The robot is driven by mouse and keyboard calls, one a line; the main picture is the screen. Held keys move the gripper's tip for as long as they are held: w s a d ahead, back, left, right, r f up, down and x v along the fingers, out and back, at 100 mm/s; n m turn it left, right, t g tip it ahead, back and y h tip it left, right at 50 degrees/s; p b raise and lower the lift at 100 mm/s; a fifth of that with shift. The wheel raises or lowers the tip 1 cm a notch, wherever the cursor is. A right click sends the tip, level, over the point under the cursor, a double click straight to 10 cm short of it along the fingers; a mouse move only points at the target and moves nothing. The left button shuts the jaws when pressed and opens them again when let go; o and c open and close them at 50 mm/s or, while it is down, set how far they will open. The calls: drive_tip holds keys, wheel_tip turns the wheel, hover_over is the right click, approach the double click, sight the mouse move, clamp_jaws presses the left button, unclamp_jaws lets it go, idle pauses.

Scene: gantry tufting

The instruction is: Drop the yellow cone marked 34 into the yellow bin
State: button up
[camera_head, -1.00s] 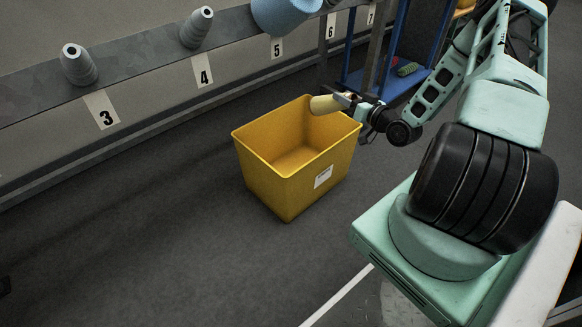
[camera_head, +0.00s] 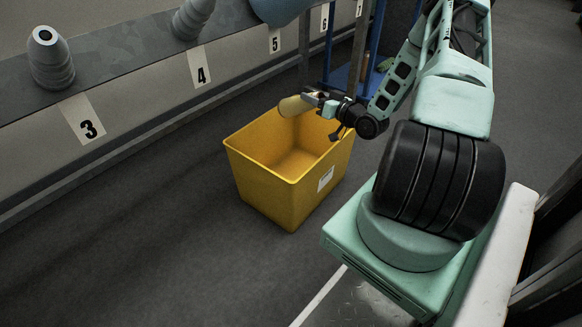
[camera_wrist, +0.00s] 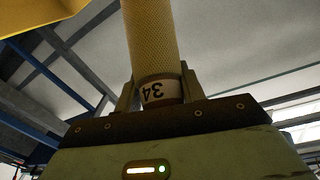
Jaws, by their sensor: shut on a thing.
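The yellow bin (camera_head: 262,190) stands on the floor, open at the top, with a white label on its front side. My gripper (camera_head: 318,97) is at the bin's far right rim, shut on the pale yellow cone (camera_head: 293,106). The cone lies sideways and points left, over the bin's opening. In the wrist view the cone (camera_wrist: 150,45) rises between the two fingers (camera_wrist: 160,88), and its band reads 34 upside down. A yellow edge, probably the bin (camera_wrist: 40,15), shows at the upper left there.
A grey rail with numbered tags runs along the wall at upper left. It carries grey cones (camera_head: 50,60) and a blue one (camera_head: 282,8). A blue frame (camera_head: 345,45) stands behind my arm. The floor left of the bin is clear.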

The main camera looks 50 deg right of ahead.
drive_tip(key=shift+f+b, duration=1.25)
drive_tip(key=shift+f, duration=0.65)
drive_tip(key=o, duration=1.3)
drive_tip(key=shift+c, duration=0.2)
drive_tip(key=s+p, duration=0.6)
drive_tip(key=s, duration=1.1)
drive_tip(key=shift+s, duration=0.2)
